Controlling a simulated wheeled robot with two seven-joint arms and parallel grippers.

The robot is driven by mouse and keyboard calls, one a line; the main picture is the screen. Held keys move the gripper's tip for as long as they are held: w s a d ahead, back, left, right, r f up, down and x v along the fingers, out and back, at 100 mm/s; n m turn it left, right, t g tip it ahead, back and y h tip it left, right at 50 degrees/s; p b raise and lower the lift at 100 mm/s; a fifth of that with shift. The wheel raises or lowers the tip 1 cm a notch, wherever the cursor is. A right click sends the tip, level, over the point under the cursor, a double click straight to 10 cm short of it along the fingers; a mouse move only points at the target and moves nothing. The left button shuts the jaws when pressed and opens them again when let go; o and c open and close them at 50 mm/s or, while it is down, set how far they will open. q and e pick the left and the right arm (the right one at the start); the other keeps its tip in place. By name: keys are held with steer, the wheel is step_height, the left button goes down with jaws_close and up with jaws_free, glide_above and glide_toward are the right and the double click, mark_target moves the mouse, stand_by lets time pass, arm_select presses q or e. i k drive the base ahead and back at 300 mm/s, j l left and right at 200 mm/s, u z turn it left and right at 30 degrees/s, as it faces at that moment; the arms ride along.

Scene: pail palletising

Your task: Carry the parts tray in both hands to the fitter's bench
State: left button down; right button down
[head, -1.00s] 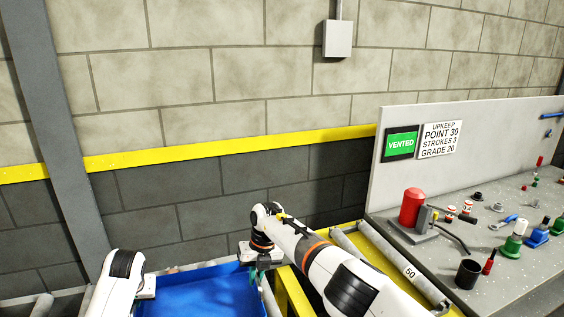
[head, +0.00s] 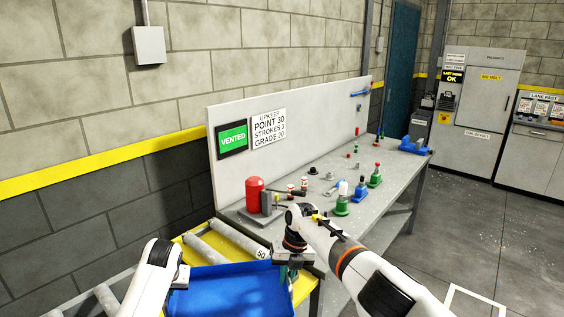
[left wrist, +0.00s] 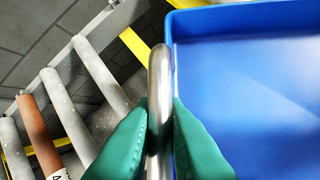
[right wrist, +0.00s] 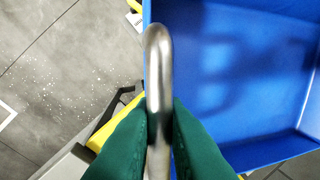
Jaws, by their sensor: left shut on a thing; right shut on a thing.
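The blue parts tray (head: 232,293) is low in the head view, in front of me; the parts of its inside that show are bare. My left gripper (left wrist: 160,125) is shut on the tray's metal handle (left wrist: 159,75) at its left side. My right gripper (right wrist: 160,125) is shut on the other metal handle (right wrist: 158,70) at the right side. In the head view the left gripper is mostly hidden by its arm. The grey fitter's bench (head: 325,205) with its upright back panel is just beyond the tray, ahead and to the right.
A roller conveyor (head: 215,240) with a yellow frame lies beside and beyond the tray. Grey cabinets (head: 480,110) stand far right. Open floor (head: 460,230) lies at right.

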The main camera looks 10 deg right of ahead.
mark_target(390, 163)
steer(key=z, duration=0.5)
steer(key=l+z, duration=0.1)
steer(key=z, duration=0.4)
steer(key=l+z, duration=0.1)
steer(key=z, duration=1.4)
steer(key=i+u, duration=0.1)
steer(key=i, duration=0.4)
steer(key=i+j+u, duration=0.15)
steer(key=i+u, duration=0.2)
steer(key=i, duration=0.25)
steer(key=i+u, duration=0.35)
steer(key=i, duration=2.7)
steer(key=i+l+u, duration=0.1)
steer(key=i+u, duration=0.15)
steer(key=i, duration=1)
steer(key=i+u, duration=0.3)
steer(key=i+l+u, duration=0.15)
steer(key=i+u, duration=0.15)
steer(key=i, duration=0.15)
